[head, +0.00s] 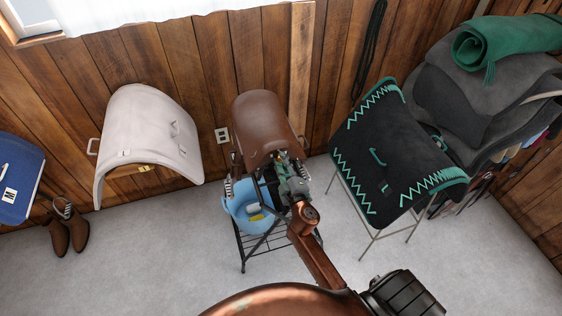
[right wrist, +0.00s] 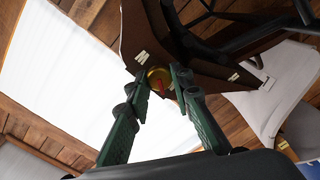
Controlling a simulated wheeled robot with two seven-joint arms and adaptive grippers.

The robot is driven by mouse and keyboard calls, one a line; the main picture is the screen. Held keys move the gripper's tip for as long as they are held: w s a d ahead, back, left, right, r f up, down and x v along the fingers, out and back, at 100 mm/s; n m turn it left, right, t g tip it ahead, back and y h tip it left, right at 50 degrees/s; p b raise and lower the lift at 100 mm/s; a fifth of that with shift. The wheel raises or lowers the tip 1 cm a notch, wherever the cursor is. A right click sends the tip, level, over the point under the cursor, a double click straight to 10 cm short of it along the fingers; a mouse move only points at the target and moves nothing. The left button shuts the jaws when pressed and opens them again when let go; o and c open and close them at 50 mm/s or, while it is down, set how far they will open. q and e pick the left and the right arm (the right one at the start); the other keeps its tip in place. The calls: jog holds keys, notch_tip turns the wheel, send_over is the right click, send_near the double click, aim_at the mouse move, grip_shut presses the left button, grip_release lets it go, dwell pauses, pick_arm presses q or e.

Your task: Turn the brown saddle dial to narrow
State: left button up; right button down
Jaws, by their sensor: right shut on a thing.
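The brown saddle (head: 265,118) sits on a dark metal stand against the wooden wall in the head view. My right gripper (head: 286,168) is at the saddle's near end. In the right wrist view its two green fingers (right wrist: 160,84) are shut on a round brass-coloured dial (right wrist: 157,75) at the edge of the brown saddle (right wrist: 134,38). A red mark shows on the dial's face. Small white labels lie on the saddle on both sides of the dial, too small to read. The gripper hides the dial in the head view. My left gripper is not in view.
A blue bucket (head: 240,202) is under the saddle, by the stand (head: 262,246). A pale saddle (head: 145,128) is on the left wall, and a black pad with green trim (head: 385,150) is on a rack at right. Boots (head: 68,230) stand at left. The floor in front is clear.

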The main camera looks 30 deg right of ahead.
jog(key=shift+f+n, duration=0.1)
jog(key=shift+n, duration=0.2)
jog(key=c, duration=1.7)
grip_release()
jog(key=v, duration=1.2)
